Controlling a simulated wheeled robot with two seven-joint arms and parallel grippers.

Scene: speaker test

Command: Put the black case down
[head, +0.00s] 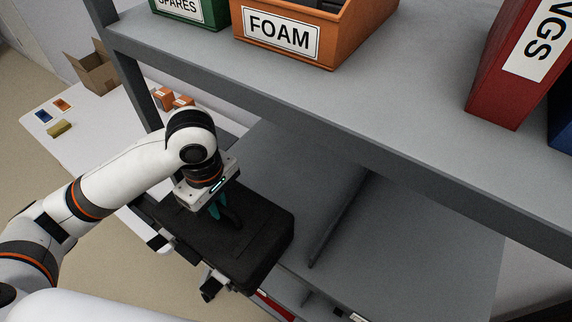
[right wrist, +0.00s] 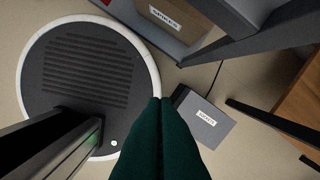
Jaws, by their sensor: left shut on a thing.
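The black case (head: 262,243) shows in the middle of the head view, lying flat with its top facing up. My left gripper (head: 228,216) is above it, pointing down, with teal fingers shut on the case near the middle of its top. The fingertips are partly hidden. The case overlaps the front edge of the grey lower shelf board in the picture; I cannot tell whether it touches the board. My right gripper (right wrist: 161,100) shows only in the right wrist view, its dark green fingers together with nothing visible between them.
The grey shelf's upper board (head: 400,120) carries an orange FOAM bin (head: 330,58), a green bin (head: 203,22) and a red binder (head: 505,75). A white table (head: 85,125) with a cardboard box (head: 97,72) is at left. A grey labelled box (right wrist: 203,119) lies on the floor.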

